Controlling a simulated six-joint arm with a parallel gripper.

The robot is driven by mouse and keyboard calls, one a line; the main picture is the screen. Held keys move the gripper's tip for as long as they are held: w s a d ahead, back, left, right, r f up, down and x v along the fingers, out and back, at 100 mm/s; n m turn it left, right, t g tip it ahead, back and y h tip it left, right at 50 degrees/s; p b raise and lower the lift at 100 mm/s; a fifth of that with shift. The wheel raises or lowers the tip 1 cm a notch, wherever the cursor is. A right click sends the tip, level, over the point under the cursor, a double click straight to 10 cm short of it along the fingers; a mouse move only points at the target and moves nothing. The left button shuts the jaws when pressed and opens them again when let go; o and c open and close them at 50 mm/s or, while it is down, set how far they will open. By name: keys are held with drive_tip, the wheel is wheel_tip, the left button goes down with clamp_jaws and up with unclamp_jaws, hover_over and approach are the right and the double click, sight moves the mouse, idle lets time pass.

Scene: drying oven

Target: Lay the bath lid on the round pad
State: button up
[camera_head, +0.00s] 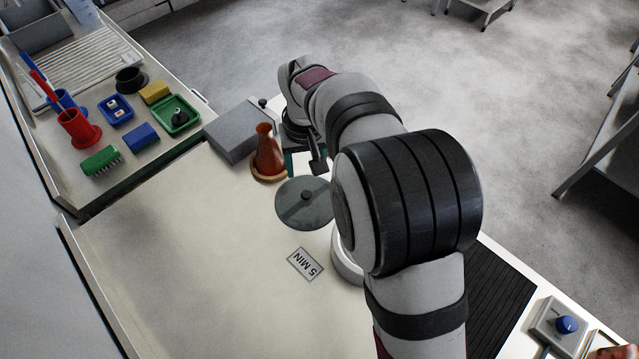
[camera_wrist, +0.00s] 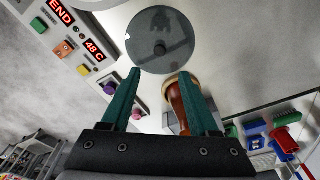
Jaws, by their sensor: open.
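The bath lid is a grey disc with a dark centre knob (camera_head: 305,203). It lies flat on the pale worktop in the head view, and also shows at the top of the wrist view (camera_wrist: 160,40). My gripper (camera_wrist: 160,73) is open and empty, its two teal fingers apart. In the wrist view the fingertips appear just below the lid's edge, with a shadow across the disc. The lid is not between the fingers. I cannot make out a separate round pad; whether one lies beneath the lid cannot be told.
A red-brown flask (camera_head: 268,148) stands on a tan ring beside the lid. A grey box (camera_head: 236,132) is behind it. A "5 MIN" card (camera_head: 305,265) lies in front. A white round rim (camera_head: 346,266) is partly hidden by my arm. The worktop's left part is clear.

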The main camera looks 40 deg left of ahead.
drive_tip(key=w+d+r+m, duration=0.2)
drive_tip(key=d+r+m, duration=0.15)
drive_tip(key=d, duration=0.55)
drive_tip(key=w+d+r+m, duration=0.2)
drive_tip(key=d+r+m, duration=0.15)
drive_tip(key=d, duration=0.65)
drive_tip(key=s+d+r+m, duration=0.2)
drive_tip(key=s+d+r, duration=0.1)
drive_tip(key=d, duration=0.6)
drive_tip(key=s+d+f+m+g, duration=0.1)
drive_tip(key=s+d+f+m, duration=0.1)
drive_tip(key=s+d+m, duration=0.5)
drive_tip(key=s+d, duration=0.4)
drive_tip(key=s, duration=0.1)
drive_tip(key=shift+s+m+y, duration=0.3)
drive_tip(key=shift+s+m, duration=0.1)
